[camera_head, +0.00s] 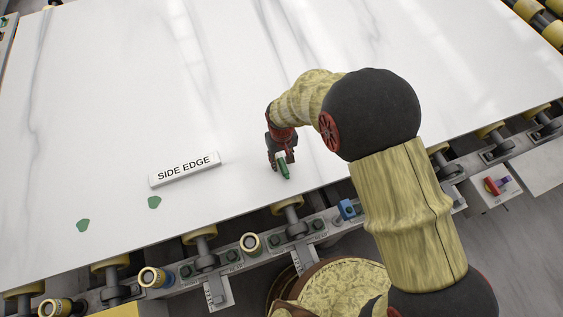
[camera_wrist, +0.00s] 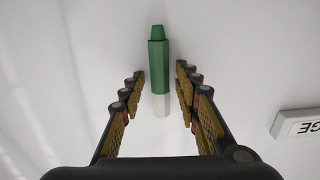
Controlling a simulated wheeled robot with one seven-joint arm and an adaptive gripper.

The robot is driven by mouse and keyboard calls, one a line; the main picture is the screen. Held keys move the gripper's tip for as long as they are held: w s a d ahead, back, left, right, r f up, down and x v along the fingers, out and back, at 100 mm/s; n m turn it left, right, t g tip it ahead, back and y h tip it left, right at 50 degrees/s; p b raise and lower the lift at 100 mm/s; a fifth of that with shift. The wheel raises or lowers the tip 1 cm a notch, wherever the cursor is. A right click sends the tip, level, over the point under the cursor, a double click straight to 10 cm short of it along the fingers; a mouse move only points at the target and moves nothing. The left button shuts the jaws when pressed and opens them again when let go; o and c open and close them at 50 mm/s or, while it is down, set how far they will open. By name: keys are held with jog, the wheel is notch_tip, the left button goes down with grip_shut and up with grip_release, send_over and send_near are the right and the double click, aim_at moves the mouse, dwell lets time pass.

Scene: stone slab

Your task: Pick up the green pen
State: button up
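The green pen (camera_wrist: 158,66) has a green upper part and a white lower part. In the wrist view it lies between the two fingers of my gripper (camera_wrist: 160,82), with a visible gap on each side. The gripper is open, with its fingers on either side of the pen. In the head view the pen (camera_head: 284,170) shows at the fingertips of my gripper (camera_head: 281,162), above or on the white slab near its front edge. Whether the pen touches the slab is hard to tell.
A white block marked "SIDE EDGE" (camera_head: 185,170) lies on the white slab (camera_head: 150,80), left of the gripper. Two green patches (camera_head: 154,202) (camera_head: 83,225) lie further left. Rollers (camera_head: 199,234) and a metal rail run along the slab's front edge. The slab behind is clear.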

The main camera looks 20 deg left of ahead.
grip_shut()
jog(key=shift+r, duration=0.1)
dwell(0.3)
